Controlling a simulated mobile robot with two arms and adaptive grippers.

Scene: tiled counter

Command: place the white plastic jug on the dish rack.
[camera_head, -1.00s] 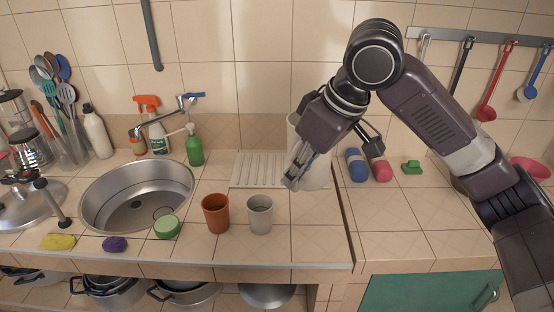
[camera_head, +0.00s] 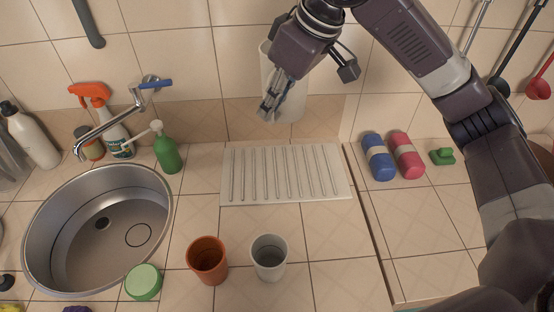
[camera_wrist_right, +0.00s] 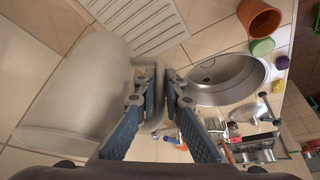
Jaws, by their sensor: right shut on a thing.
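The white plastic jug (camera_head: 292,103) is held up above the back part of the dish rack, close to the tiled wall. It is partly hidden behind my right gripper (camera_head: 270,112). In the right wrist view the gripper (camera_wrist_right: 163,98) is shut on the jug's handle, and the jug body (camera_wrist_right: 75,95) fills the left side. The dish rack (camera_head: 283,198) is a flat, pale, ribbed tray lying on the counter, empty. It also shows in the right wrist view (camera_wrist_right: 140,22). My left gripper is not in view.
A terracotta cup (camera_head: 207,262) and a grey cup (camera_head: 269,258) stand in front of the rack. The sink (camera_head: 110,235) and a green soap bottle (camera_head: 168,153) are to the left. Blue (camera_head: 378,158) and pink (camera_head: 407,156) bottles lie right of the rack.

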